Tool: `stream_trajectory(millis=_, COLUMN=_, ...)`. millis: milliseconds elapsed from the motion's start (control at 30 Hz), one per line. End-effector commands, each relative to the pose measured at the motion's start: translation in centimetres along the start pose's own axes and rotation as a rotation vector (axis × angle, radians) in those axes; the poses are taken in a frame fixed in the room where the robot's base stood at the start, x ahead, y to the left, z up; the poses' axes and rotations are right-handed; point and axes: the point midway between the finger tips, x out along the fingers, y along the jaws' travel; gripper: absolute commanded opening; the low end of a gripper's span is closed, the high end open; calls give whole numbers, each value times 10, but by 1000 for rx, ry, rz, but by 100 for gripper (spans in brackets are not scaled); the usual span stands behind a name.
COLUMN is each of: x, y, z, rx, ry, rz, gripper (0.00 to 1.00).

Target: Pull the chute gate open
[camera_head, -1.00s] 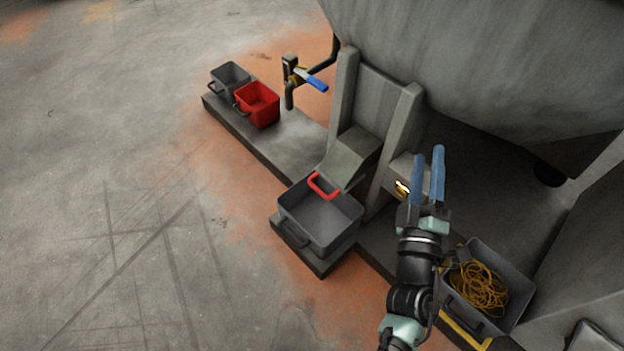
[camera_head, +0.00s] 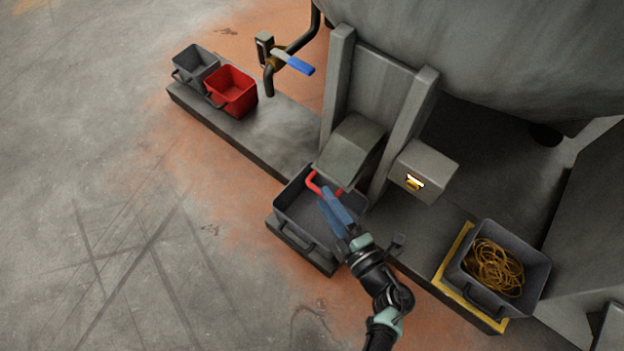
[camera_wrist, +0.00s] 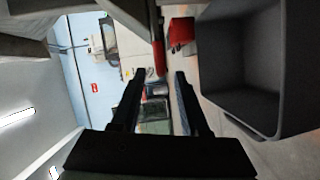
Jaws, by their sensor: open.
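The chute gate (camera_head: 350,146) is a grey hood-like panel low between two upright posts. Its red handle (camera_head: 314,186) sticks out from its lower front, above a grey bin (camera_head: 290,214). My gripper (camera_head: 328,194) has blue fingers and points at the handle from the lower right, its tips at or very near it. In the wrist view the fingers of my gripper (camera_wrist: 160,72) are apart, and the red handle (camera_wrist: 159,58) shows end-on in line with the gap between them. I cannot tell whether they touch it.
A grey box with a yellow-lit switch (camera_head: 428,168) is right of the posts. A bin of yellow cable (camera_head: 537,268) stands farther right. A valve with a blue lever (camera_head: 298,66), a red bin (camera_head: 232,86) and a grey bin (camera_head: 194,62) are at upper left. Open floor lies left.

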Motion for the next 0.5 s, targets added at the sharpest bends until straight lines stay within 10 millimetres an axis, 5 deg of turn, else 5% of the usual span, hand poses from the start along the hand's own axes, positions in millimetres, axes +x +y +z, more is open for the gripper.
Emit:
stream_trajectory(millis=200, x=44, y=-2, z=0, rx=-2, ry=3, rz=4, gripper=45)
stream_trajectory(millis=500, x=66, y=0, z=0, rx=0, ry=-1, rz=1, gripper=45)
